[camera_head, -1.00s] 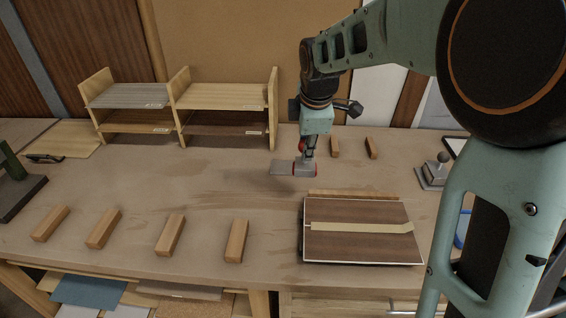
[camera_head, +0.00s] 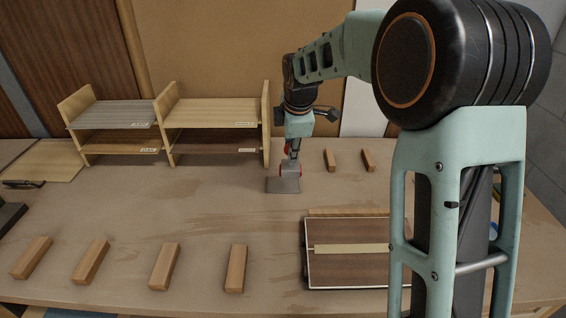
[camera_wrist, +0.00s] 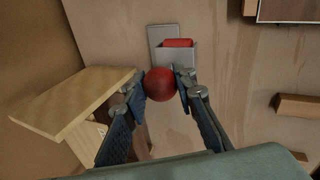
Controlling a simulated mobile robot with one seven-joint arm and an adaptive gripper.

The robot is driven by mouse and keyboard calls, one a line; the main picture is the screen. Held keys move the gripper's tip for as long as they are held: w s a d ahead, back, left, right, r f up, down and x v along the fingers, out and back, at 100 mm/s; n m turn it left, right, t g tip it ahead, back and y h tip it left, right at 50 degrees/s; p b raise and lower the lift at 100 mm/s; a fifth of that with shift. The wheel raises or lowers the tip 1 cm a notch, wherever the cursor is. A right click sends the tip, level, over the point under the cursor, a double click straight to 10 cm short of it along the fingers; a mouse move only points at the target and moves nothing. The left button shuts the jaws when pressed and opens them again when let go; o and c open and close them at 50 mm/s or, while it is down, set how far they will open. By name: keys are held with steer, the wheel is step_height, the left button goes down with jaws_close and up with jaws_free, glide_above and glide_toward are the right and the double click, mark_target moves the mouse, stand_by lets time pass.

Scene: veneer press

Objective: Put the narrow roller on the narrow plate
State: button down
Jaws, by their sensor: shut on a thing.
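My gripper (camera_wrist: 160,85) is shut on the round red handle end (camera_wrist: 160,84) of the narrow roller. It points down near the back middle of the bench. Below the handle, the roller has a grey body (camera_head: 291,169) with red at its sides; the wrist view shows a red bar (camera_wrist: 178,43) at the grey body. A small flat grey plate (camera_head: 283,186), which I take for the narrow plate, lies on the bench just in front of the roller in the head view. The roller overlaps its edge in view; I cannot tell whether they touch.
A two-tier wooden shelf (camera_head: 266,125) with veneer sheets stands close at the left. A dark panel (camera_head: 345,270) with a pale strip lies at front right, partly behind my arm. Several wooden blocks (camera_head: 236,268) line the front; two more (camera_head: 330,160) lie behind. The bench centre is clear.

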steer(key=x, duration=0.4)
steer(key=w+a+p+x, duration=0.1)
steer(key=x, duration=0.3)
steer(key=w+r+x, duration=0.1)
steer(key=x, duration=0.3)
steer(key=shift+w+a+p, duration=0.2)
steer(key=shift+w+p, duration=0.05)
steer(key=shift+p, duration=0.15)
steer(key=shift+f, duration=0.1)
steer(key=shift+s+f+b, duration=0.25)
steer(key=shift+f+b, duration=0.25)
steer(key=shift+b, duration=0.05)
steer(key=c, duration=1.9)
jaws_free()
steer(key=shift+d+f, duration=0.1)
steer(key=shift+f, duration=0.05)
steer(key=o, duration=0.3)
steer(key=shift+w+f, duration=0.1)
steer(key=shift+w, duration=0.05)
